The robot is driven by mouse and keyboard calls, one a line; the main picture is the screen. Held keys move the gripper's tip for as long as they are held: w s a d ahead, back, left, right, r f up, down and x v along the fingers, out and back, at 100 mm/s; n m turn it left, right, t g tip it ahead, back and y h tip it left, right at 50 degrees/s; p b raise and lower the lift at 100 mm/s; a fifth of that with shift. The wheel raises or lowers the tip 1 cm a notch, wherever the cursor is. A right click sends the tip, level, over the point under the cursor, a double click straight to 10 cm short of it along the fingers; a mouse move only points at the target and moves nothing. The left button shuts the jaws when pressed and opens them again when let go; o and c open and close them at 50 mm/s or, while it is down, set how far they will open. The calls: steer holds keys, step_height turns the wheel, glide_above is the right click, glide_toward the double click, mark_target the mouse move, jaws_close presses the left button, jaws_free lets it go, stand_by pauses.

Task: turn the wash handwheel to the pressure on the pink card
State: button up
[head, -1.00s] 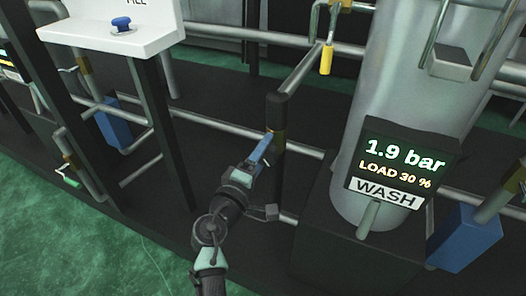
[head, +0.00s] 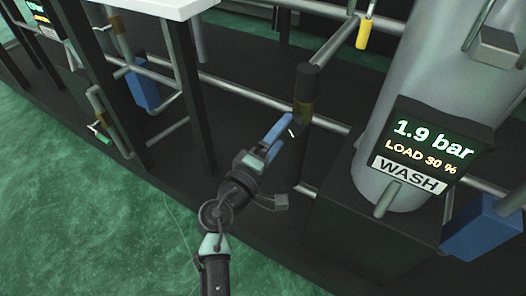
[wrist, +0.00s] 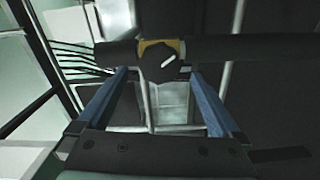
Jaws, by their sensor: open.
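My gripper (head: 284,126) is open, its blue fingers pointing at a dark round knob (head: 295,127) with a white mark, low on a dark upright post (head: 306,82) with a brass band. In the wrist view, the knob (wrist: 162,65) sits in front of a brass collar (wrist: 177,46), between and just beyond the tips of my gripper (wrist: 160,74); I cannot tell whether they touch it. The white mark slants up to the right there. The WASH display (head: 428,148) reads 1.9 bar and LOAD 30 %. No pink card is in view.
A large grey tank (head: 405,75) stands behind the display. Grey pipes (head: 240,92) run beside the post. A white shelf (head: 165,8) is at upper left, a blue box (head: 485,228) at lower right. Green floor (head: 80,220) lies open at left.

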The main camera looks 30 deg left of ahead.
steer(key=s+p, duration=0.1)
steer(key=s, duration=0.7)
steer(key=shift+s, duration=0.15)
steer(key=shift+a, duration=0.15)
